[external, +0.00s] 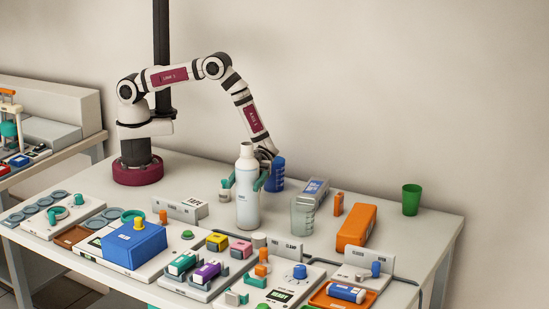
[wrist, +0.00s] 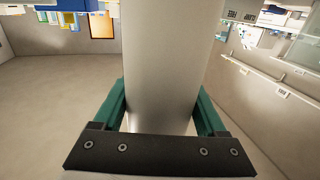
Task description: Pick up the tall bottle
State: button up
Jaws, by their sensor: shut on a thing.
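The tall bottle (external: 248,200) is white with a pale label and a narrower neck. It stands upright near the middle of the table in the external view. My gripper (external: 247,181) reaches it from behind, with one green finger on each side of its upper body. In the wrist view, the bottle (wrist: 165,60) is a pale column between the two green fingers of my gripper (wrist: 162,108). The gripper is shut on the bottle. From these views I cannot tell whether the bottle's base touches the table.
A blue cup (external: 276,174) stands close behind the bottle. A grey-green translucent container (external: 303,214) and an orange box (external: 357,228) are to the right. A green cup (external: 411,199) stands farther right. Several devices and a blue box (external: 134,240) fill the front.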

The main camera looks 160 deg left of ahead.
aim_at(243, 166)
jog(key=shift+r, duration=0.2)
jog(key=shift+r, duration=0.65)
jog(key=r, duration=0.2)
jog(key=shift+d+r, duration=0.2)
jog(key=shift+r, duration=0.2)
jog(key=d+r, duration=0.6)
jog(key=d, duration=0.5)
jog(key=shift+r, duration=0.3)
jog(key=shift+s+d, duration=0.1)
jog(key=shift+d, duration=0.05)
dwell(0.6)
